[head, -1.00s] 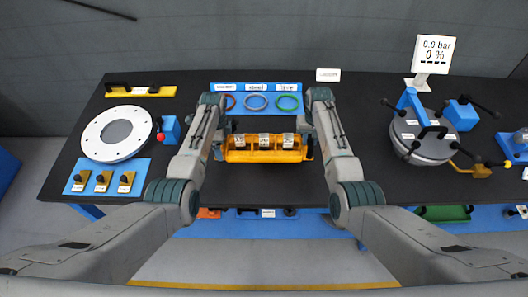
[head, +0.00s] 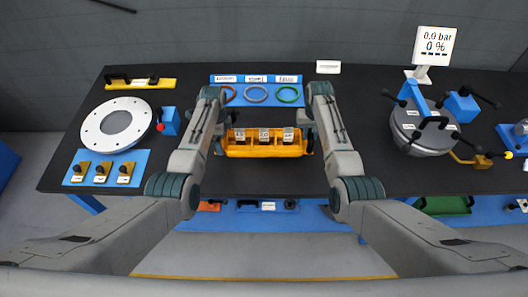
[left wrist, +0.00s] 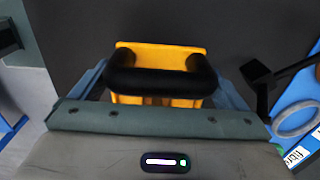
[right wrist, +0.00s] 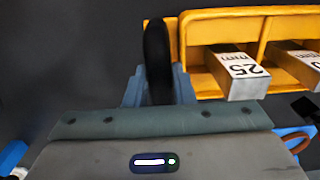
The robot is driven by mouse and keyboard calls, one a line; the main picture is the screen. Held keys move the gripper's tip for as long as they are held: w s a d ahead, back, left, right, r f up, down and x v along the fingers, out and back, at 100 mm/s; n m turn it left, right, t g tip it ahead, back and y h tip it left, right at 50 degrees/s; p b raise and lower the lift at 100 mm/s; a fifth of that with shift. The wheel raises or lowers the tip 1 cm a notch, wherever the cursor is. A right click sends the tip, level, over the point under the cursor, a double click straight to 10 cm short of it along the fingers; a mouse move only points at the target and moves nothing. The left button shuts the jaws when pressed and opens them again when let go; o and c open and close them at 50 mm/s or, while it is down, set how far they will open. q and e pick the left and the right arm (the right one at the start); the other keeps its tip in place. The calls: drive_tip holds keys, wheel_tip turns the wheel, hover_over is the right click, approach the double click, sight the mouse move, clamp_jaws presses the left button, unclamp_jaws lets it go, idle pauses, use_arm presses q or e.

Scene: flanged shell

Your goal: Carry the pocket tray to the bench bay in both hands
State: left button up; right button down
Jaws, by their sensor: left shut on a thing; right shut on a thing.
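The pocket tray (head: 265,151) is yellow, with white-labelled blocks in its pockets, over the middle of the black bench. I cannot tell whether it touches the bench top. My left gripper (head: 221,143) is shut on the black handle (left wrist: 160,82) at its left end, seen close up in the left wrist view. My right gripper (head: 308,141) is shut on the black handle (right wrist: 157,60) at its right end. In the right wrist view one block reads "25 mm". The tray looks level. I cannot tell which area is the bench bay.
A white flanged disc (head: 95,128) and a blue plate (head: 137,160) with small yellow pieces are left. A grey round vessel (head: 425,148) with clamps stands right. Bare bench (head: 365,110) lies between tray and vessel.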

use_arm(q)
drive_tip(key=shift+w+f+b, duration=0.1)
drive_tip(key=shift+f+b, duration=0.5)
drive_tip(key=shift+f, duration=0.3)
use_arm(e)
drive_tip(key=shift+w+f, duration=0.3)
drive_tip(key=shift+f, duration=0.4)
use_arm(q)
drive_tip(key=shift+f+b, duration=0.7)
drive_tip(key=shift+b, duration=0.1)
use_arm(e)
drive_tip(key=shift+s+f, duration=0.1)
drive_tip(key=shift+f, duration=0.6)
use_arm(q)
drive_tip(key=o, duration=1.2)
drive_tip(key=shift+r, duration=0.1)
use_arm(e)
drive_tip(key=c, duration=1.4)
unclamp_jaws()
drive_tip(key=shift+s, duration=0.1)
drive_tip(key=shift+o, duration=0.8)
use_arm(q)
drive_tip(key=shift+r, duration=0.1)
use_arm(e)
drive_tip(key=shift+s, duration=0.1)
